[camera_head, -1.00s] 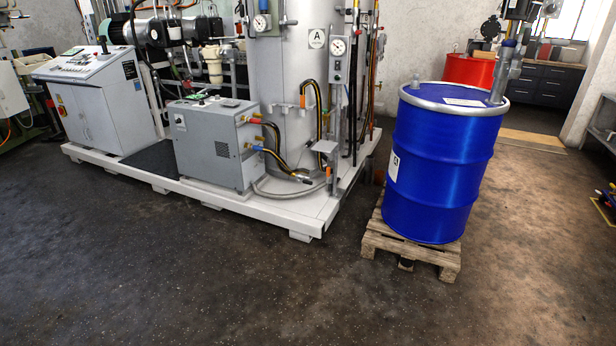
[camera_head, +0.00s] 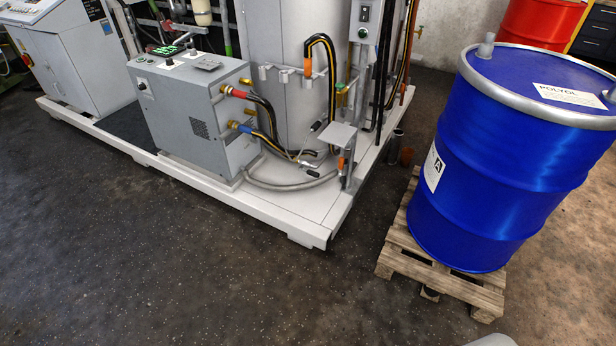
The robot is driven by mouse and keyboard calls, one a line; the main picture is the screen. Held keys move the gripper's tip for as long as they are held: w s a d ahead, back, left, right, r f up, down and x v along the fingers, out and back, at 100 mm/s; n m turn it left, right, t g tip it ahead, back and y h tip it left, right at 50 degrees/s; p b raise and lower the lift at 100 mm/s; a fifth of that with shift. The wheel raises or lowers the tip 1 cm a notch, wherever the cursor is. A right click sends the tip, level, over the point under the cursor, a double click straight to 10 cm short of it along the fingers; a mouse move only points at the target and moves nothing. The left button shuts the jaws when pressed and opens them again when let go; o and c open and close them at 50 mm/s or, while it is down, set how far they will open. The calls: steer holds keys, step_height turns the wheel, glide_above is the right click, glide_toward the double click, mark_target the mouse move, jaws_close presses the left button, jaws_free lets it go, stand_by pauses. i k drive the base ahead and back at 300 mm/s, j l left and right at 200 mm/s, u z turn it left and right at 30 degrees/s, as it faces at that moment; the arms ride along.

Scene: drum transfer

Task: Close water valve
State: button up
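I cannot tell for sure which part is the water valve. The grey temperature unit (camera_head: 185,115) on the white skid has brass fittings on its right side. One carries a hose with a red connector (camera_head: 238,93), another a hose with a blue connector (camera_head: 240,127). To the right, a small green-handled fitting (camera_head: 345,88) sits by the vertical pipes. An orange part (camera_head: 341,163) is on a post under a small grey shelf (camera_head: 335,136). A small fitting (camera_head: 308,168) lies at the hose ends near the skid floor. Handle positions are too small to read. My gripper is not in view.
A blue drum (camera_head: 500,160) labelled POLYOL stands on a wooden pallet (camera_head: 440,275) at right. The white skid edge (camera_head: 200,195) borders the open dark floor in front. A control cabinet (camera_head: 60,60) stands at left, a red drum (camera_head: 540,22) at the back right.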

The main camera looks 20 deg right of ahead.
mark_target(309, 172)
steer(key=i+l, duration=0.3)
steer(key=i, duration=0.15)
steer(key=i+l, duration=0.35)
steer(key=i+u, duration=0.25)
steer(key=i, duration=0.4)
steer(key=i+u, duration=0.2)
steer(key=i, duration=0.45)
steer(key=i+l+u, duration=0.25)
steer(key=i, duration=0.4)
